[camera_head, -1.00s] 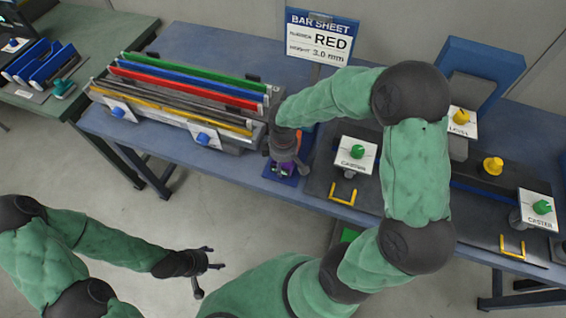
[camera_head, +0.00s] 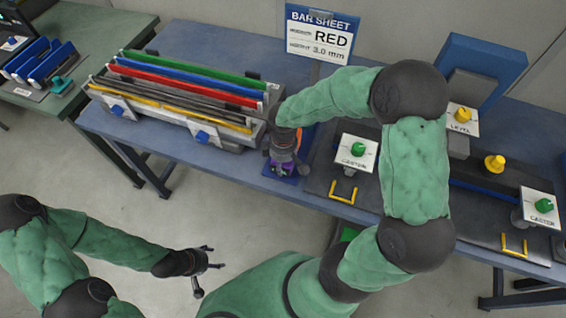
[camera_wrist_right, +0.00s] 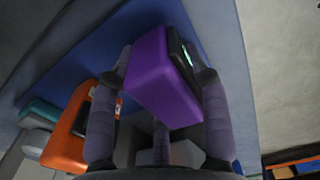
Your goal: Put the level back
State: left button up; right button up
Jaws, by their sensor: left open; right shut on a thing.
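A purple block with a dark face and a small green display, apparently the level (camera_wrist_right: 160,75), is between the fingers of my right gripper (camera_wrist_right: 158,58). In the head view my right gripper (camera_head: 285,158) is low at the bench, left of the caster plates, over a blue pad (camera_head: 272,171). Whether the block touches the pad is hidden. My left gripper (camera_head: 208,271) is open and empty over the floor. A white plate marked LEVEL (camera_head: 463,120) with a yellow knob stands by a blue upright panel (camera_head: 480,65) at the right.
An orange device (camera_wrist_right: 68,135) lies beside the right gripper. A rack of coloured bars (camera_head: 185,90) stands to the left. A BAR SHEET sign (camera_head: 318,38) stands behind. Caster plates (camera_head: 357,153) with green knobs and yellow handles (camera_head: 343,192) are on the right.

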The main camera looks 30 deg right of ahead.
jog(key=o, duration=1.5)
jog(key=shift+c, duration=0.2)
notch_tip(320, 180, up, 12)
jog(key=shift+f, duration=0.1)
